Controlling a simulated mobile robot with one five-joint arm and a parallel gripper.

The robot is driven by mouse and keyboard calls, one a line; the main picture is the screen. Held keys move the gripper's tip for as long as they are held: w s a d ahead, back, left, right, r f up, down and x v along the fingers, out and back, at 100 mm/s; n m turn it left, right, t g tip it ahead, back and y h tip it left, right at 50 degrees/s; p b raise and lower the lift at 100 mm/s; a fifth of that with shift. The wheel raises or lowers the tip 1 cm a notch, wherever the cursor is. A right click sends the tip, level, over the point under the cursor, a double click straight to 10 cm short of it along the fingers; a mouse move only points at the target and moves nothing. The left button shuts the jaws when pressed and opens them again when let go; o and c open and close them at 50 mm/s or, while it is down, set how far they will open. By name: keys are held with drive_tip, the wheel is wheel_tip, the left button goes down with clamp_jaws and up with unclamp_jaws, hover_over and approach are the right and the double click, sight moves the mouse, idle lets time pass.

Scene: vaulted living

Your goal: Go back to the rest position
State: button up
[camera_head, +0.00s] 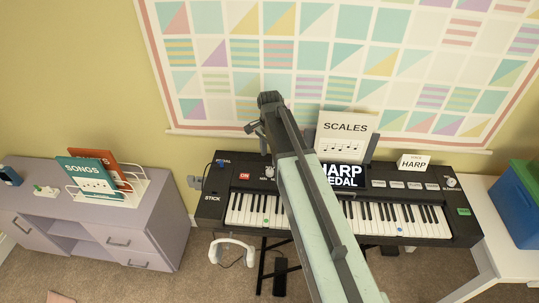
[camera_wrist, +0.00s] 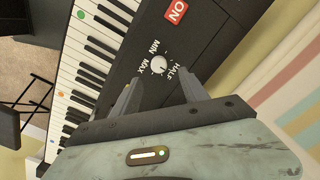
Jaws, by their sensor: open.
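My gripper (camera_wrist: 158,77) is open in the wrist view, with its two grey fingers apart and nothing between them. The fingers point at the black panel of a keyboard (camera_wrist: 120,65), and a small white volume knob (camera_wrist: 158,65) marked MIN, HALF and MAX shows between and just past the tips. I cannot tell how far the tips are from the panel. The knob (camera_head: 270,171) shows left of the arm.
A book marked SCALES (camera_head: 345,130) stands behind the keyboard, beside a HARP card (camera_head: 413,163). A lilac cabinet (camera_head: 150,225) with a SONGS book (camera_head: 85,177) is at left. White headphones (camera_head: 232,247) hang below the keyboard. A blue bin (camera_head: 515,210) stands on a white table at right.

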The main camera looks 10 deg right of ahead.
idle(0.4)
drive_tip(key=s+n, duration=1.2)
drive_tip(key=s, duration=0.3)
drive_tip(key=shift+a+n, duration=0.25)
drive_tip(key=shift+n, duration=0.05)
drive_tip(key=shift+s, duration=0.1)
